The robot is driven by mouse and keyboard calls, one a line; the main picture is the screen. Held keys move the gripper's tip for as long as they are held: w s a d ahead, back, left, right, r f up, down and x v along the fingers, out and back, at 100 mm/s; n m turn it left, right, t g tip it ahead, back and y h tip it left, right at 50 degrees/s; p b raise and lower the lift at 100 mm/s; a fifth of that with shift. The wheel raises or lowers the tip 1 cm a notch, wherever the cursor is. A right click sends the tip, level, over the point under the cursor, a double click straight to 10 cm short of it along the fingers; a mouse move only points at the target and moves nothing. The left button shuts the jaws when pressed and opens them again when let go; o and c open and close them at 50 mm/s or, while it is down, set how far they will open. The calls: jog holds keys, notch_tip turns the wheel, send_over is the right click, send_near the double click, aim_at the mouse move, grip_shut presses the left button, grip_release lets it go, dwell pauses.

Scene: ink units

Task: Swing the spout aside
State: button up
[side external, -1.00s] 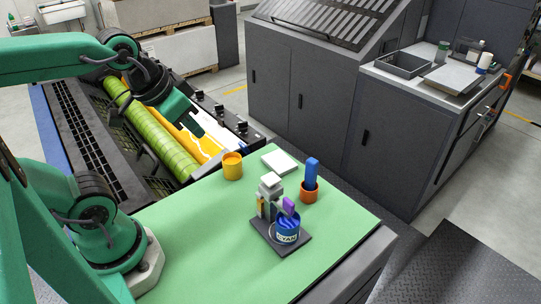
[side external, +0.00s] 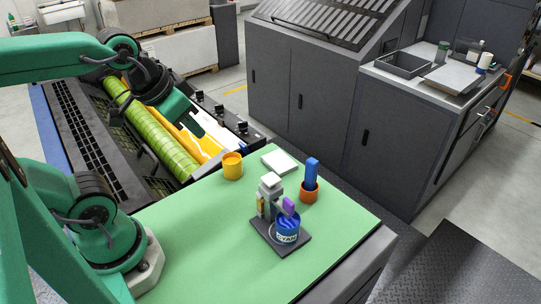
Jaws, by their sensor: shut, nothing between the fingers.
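A small ink stand on a dark base plate (side external: 268,240) sits on the green table top. Its grey column rises at the back left, and a spout with a purple part (side external: 289,204) reaches out over a blue can marked CYAN (side external: 288,229). The spout's tip looks to be above the can's mouth; its exact position is hard to tell at this size. My gripper (side external: 198,130) is shut and empty, up and to the left of the stand, in front of the press rollers and well apart from the stand.
The green table (side external: 190,235) is bare to the left. Press rollers (side external: 150,130) lie below my gripper.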

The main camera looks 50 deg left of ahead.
jog(key=o, duration=0.6)
jog(key=shift+w+d, duration=0.1)
jog(key=shift+c, duration=0.2)
jog(key=m+g, duration=0.5)
jog(key=m, duration=1.3)
send_over(289, 201)
jog(key=f, duration=0.5)
jog(key=shift+a+f, duration=0.35)
jog(key=shift+a, duration=0.05)
jog(key=shift+d+f+m+g, duration=0.3)
jog(key=shift+d, duration=0.2)
jog(key=shift+f, duration=3.9)
